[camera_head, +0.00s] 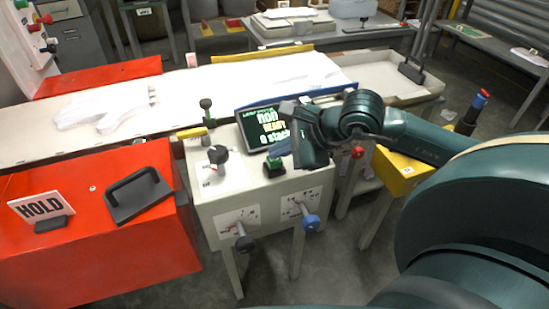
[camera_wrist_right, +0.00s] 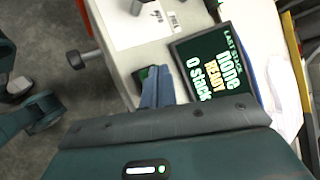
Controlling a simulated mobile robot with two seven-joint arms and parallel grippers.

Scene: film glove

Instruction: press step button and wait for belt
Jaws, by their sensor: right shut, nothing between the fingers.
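A control console (camera_head: 232,193) stands at the front of the belt (camera_head: 180,93). A green button (camera_head: 274,167) in a dark housing sits on its top. It also shows in the wrist view (camera_wrist_right: 143,73), partly behind my fingers. My right gripper (camera_head: 277,150) points down over the button with its blue fingers closed and empty; I cannot tell whether the tips touch it. In the wrist view the fingers (camera_wrist_right: 157,88) end beside the button. A screen (camera_head: 262,127) shows "READY" and "0 stack". White glove-shaped film (camera_head: 105,106) lies on the belt. My left gripper is out of view.
A red cabinet (camera_head: 100,240) at the left carries a HOLD sign (camera_head: 41,204) and a black handle (camera_head: 138,194). A black knob (camera_head: 218,155) and a dark green knob (camera_head: 206,107) stand up near the button. A yellow box (camera_head: 397,171) is at the right.

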